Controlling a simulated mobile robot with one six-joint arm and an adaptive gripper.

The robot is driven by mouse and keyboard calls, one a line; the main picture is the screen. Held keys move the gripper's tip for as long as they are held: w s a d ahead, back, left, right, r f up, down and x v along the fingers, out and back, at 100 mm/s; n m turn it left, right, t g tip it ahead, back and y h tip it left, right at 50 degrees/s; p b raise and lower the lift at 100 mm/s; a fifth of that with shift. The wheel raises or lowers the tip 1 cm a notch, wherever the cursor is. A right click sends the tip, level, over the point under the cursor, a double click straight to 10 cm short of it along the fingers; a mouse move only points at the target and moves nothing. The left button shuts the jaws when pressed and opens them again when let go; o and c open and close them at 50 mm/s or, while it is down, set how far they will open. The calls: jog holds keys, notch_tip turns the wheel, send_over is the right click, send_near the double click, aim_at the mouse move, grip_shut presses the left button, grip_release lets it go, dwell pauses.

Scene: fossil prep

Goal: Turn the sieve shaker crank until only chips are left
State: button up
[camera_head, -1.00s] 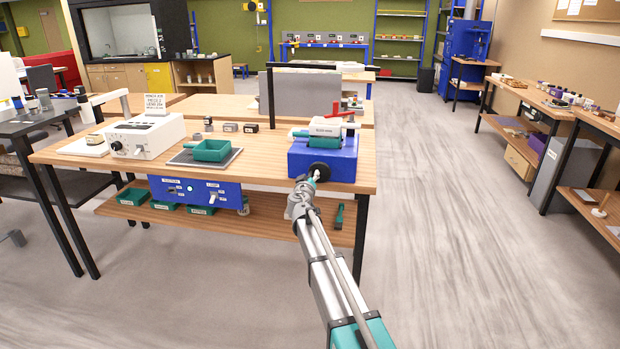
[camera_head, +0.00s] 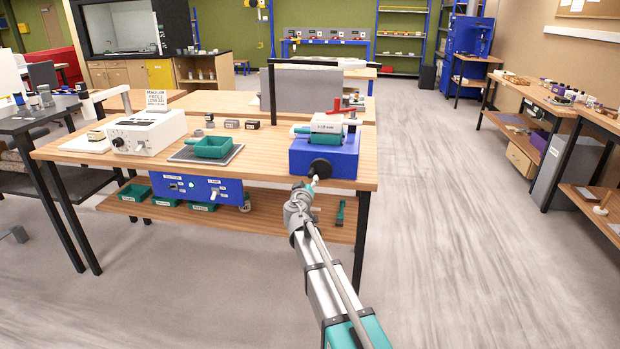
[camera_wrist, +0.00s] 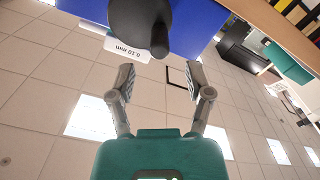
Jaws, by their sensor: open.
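The sieve shaker (camera_head: 324,157) is a blue box at the right end of the wooden bench. A sieve stack with a white label (camera_head: 326,127) and a green part sits on top. The black crank (camera_head: 320,167) is on its front face; in the wrist view its dark disc and knob (camera_wrist: 159,42) show close up. My gripper (camera_head: 312,183) is just in front of and below the crank. In the wrist view my gripper (camera_wrist: 160,76) is open and empty, with the knob just beyond the fingertips, roughly between them. The sieve contents cannot be seen.
A red-handled item (camera_head: 340,107) is behind the shaker. A blue control box (camera_head: 197,187) hangs below the bench top. The floor to the right is clear.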

aim_at(310, 176)
jog(key=shift+v, duration=2.7)
jog(key=shift+w, duration=0.2)
jog(key=shift+w+d+n, duration=0.15)
jog(key=shift+w+n, duration=0.35)
jog(key=shift+n, duration=0.05)
jog(key=shift+w+d+n, duration=0.15)
jog(key=shift+w+n, duration=0.3)
jog(key=shift+n, duration=0.1)
jog(key=shift+w, duration=0.2)
jog(key=shift+x, duration=4.55)
jog(key=shift+d, duration=0.1)
